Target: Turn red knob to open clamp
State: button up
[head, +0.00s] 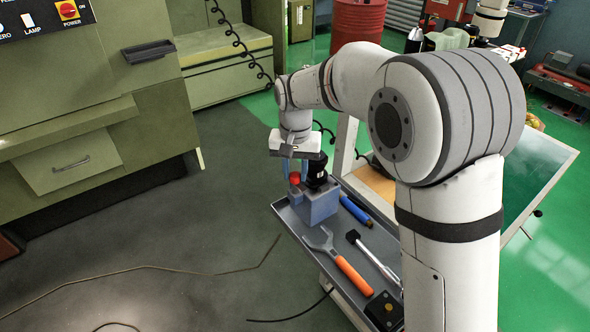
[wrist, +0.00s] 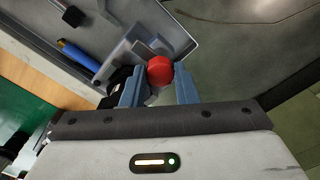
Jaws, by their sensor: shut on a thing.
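The red knob (wrist: 160,70) sits between the two blue fingers of my gripper (wrist: 160,86) in the wrist view. The fingers are shut on the knob's sides. In the head view the red knob (head: 294,178) shows at the left side of the grey clamp block (head: 321,207), with my gripper (head: 296,170) over it from above. The block stands at the far end of the cart's grey tray (head: 290,221). A black cylindrical part (head: 316,168) stands upright on the block. My fingers hide part of the knob, and I cannot tell whether the clamp is open.
On the tray lie a blue cylindrical tool (head: 356,210), an orange-handled wrench (head: 352,276), a ratchet-like tool (head: 373,256) and a black box (head: 384,310). A green machine (head: 60,130) stands to the left. The floor between machine and cart is mostly free, with a thin cable across it.

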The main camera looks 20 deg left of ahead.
aim_at(296, 174)
dwell(0.4)
jog(key=o, duration=1)
jog(key=shift+r, duration=3.95)
jog(key=s+d+r, duration=0.2)
jog(key=s+d, duration=0.1)
jog(key=d, duration=0.8)
jog(key=s+d+f+t, duration=0.1)
jog(key=s+d+f, duration=0.1)
jog(key=s+d, duration=0.6)
jog(key=s+d+f+m+t, duration=0.1)
jog(key=s+d+f, duration=0.2)
jog(key=s+d, duration=0.6)
jog(key=shift+s+d+m+t, duration=0.2)
jog(key=shift+d+m+t, duration=0.15)
jog(key=shift+d, duration=0.8)
